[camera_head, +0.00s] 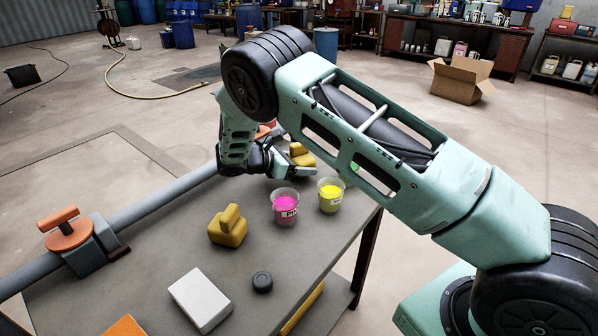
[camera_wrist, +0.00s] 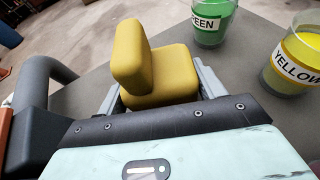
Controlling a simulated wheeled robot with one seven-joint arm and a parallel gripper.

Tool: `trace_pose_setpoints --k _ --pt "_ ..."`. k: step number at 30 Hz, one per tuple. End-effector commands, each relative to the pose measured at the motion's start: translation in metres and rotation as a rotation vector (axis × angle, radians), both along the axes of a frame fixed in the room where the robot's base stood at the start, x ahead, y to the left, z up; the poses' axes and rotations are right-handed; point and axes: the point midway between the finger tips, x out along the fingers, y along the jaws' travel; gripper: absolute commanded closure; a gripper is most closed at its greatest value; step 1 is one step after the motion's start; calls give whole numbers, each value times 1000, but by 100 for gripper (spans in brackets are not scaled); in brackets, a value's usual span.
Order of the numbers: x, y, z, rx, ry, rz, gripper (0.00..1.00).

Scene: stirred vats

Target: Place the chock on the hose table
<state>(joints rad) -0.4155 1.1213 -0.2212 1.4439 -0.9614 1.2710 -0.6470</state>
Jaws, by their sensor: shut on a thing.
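A yellow chock (camera_head: 301,156), a block with an upright part, is between the fingers of my gripper (camera_head: 292,171) at the far end of the grey table (camera_head: 170,235). In the wrist view the chock (camera_wrist: 168,75) sits between the two grey fingers, and my gripper (camera_wrist: 158,88) is shut on it. I cannot tell whether it touches the tabletop. A second, similar yellow block (camera_head: 228,227) stands apart on the same table, nearer the head camera. Nothing in view clearly marks which table is the hose table.
Cups labelled pink (camera_head: 286,207), yellow (camera_head: 331,194) and green (camera_wrist: 211,22) stand near my gripper. A grey pipe (camera_head: 150,205) with an orange-handled valve (camera_head: 66,236) runs along the left edge. A white box (camera_head: 200,299) and black cap (camera_head: 262,281) lie in front. A yellow hose (camera_head: 135,93) lies on the floor.

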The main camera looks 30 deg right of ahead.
Motion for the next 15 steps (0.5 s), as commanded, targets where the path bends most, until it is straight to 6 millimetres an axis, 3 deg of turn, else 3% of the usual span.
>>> trace_pose_setpoints --k 3,14,15 --pt "0 -1 -17 -2 1 -1 64" --pt "0 0 -21 -1 0 0 64" --pt "0 0 -21 0 0 0 24"
